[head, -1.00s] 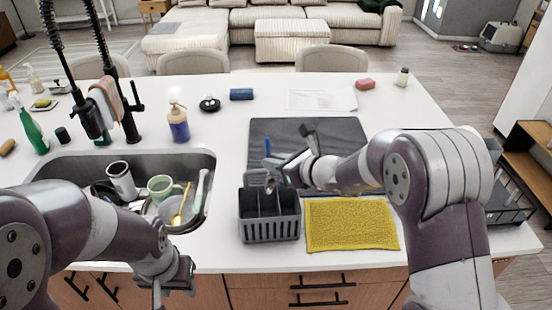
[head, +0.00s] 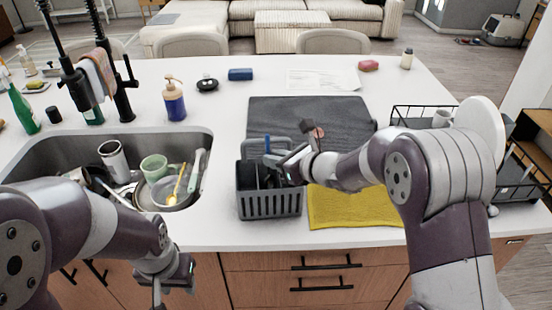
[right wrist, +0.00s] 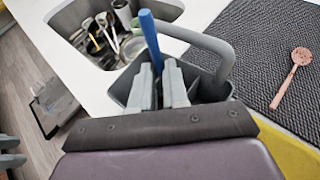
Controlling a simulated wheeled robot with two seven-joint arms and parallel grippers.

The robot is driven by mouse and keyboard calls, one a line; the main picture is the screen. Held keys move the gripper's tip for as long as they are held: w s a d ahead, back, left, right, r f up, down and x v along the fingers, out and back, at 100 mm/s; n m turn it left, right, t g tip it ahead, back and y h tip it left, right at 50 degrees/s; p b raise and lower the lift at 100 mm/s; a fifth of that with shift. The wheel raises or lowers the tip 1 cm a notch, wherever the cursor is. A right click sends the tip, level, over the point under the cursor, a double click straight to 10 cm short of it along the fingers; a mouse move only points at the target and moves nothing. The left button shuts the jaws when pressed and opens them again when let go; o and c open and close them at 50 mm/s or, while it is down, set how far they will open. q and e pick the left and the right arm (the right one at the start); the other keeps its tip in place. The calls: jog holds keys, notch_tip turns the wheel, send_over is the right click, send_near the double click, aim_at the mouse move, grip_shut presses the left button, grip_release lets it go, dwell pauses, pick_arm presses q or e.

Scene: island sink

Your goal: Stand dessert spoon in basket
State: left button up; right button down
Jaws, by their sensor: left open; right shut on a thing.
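The grey basket (head: 270,206) stands on the counter, right of the sink, with its compartments facing up. My right gripper (head: 272,172) is at the basket's top; its fingers (right wrist: 160,86) are shut on a blue-handled utensil. The blue handle (right wrist: 151,40) points upward, close to upright, and its tip shows in the head view (head: 267,144). Its lower end is hidden by the fingers and basket, so I cannot tell whether it touches the bottom. My left gripper (head: 172,284) is open and empty, low in front of the counter.
The basket's handle (right wrist: 222,50) arches beside the right gripper. A copper-coloured utensil (right wrist: 298,59) lies on the dark mat (head: 270,107). A yellow cloth (head: 350,207) lies right of the basket. The sink (head: 70,148) holds dishes. A black rack (head: 408,113) is at right.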

jog(key=shift+r, duration=0.1)
jog(key=c, duration=1.1)
grip_release()
jog(key=shift+o, duration=0.2)
jog(key=b+v, duration=0.1)
jog(key=v, duration=1.1)
jog(key=shift+s+d, duration=0.2)
jog(key=shift+s, duration=0.1)
jog(key=s+d+f+n+g+h, duration=0.4)
jog(key=s+f+n, duration=0.3)
jog(key=n, duration=0.6)
jog(key=s+d+f+n+g+h, duration=0.4)
jog(key=s+f+n, duration=0.3)
jog(key=s+n, duration=0.4)
jog(key=n+h, duration=0.1)
jog(key=n, duration=0.2)
jog(key=shift+s+f, duration=0.15)
jog(key=shift+f, duration=0.25)
